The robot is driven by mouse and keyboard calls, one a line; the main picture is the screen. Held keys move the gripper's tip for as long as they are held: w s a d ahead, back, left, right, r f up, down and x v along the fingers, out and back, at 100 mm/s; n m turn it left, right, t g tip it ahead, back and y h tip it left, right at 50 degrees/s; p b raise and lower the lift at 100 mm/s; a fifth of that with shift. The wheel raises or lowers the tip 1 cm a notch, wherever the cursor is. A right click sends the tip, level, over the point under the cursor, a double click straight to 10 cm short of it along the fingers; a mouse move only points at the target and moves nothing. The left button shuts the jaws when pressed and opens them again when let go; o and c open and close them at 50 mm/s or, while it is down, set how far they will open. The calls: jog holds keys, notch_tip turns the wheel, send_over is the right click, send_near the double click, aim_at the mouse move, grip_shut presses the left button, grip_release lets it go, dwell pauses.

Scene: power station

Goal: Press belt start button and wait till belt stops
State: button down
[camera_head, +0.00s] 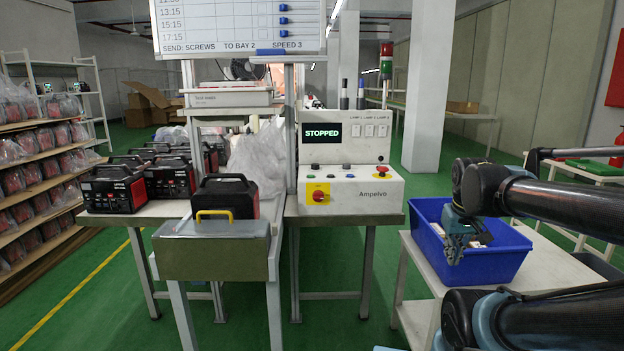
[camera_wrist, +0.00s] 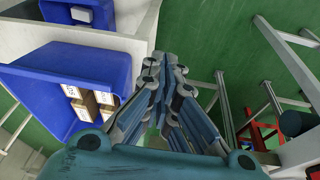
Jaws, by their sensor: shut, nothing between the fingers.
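The white control box (camera_head: 352,205) marked "Ampelvo" stands on a bench at picture centre. Its screen (camera_head: 323,132) reads STOPPED. A red rotary switch on a yellow plate (camera_head: 319,194) is on the front. Labels by the buttons are too small to read. My gripper (camera_head: 455,252) points down at the blue bin, right of the control box and apart from it. It is shut and empty, also in the wrist view (camera_wrist: 163,70).
The blue bin (camera_head: 505,268), holding small cartons (camera_wrist: 88,102), stands on a white table (camera_head: 560,265). A conveyor end with a black-and-red case (camera_head: 228,192) is left of the box. A whiteboard (camera_head: 238,25) hangs above. A light tower (camera_head: 386,62) stands behind.

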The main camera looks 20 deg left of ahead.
jog(key=w+a+r+n+t, duration=0.1)
jog(key=w+a+r+n, duration=0.15)
jog(key=w+r, duration=0.2)
jog(key=w+a+r+n+t, duration=0.1)
jog(key=w+a+r, duration=0.3)
jog(key=w, duration=0.2)
notch_tip(320, 180, up, 13)
jog(key=n+t+y, duration=0.3)
jog(key=n+y, duration=0.2)
jog(key=n, duration=0.4)
send_over(309, 176)
jog(key=shift+w+a+r, duration=0.1)
jog(key=shift+w+r, duration=0.05)
jog(key=shift+w, duration=0.1)
jog(key=shift+f, duration=4.4)
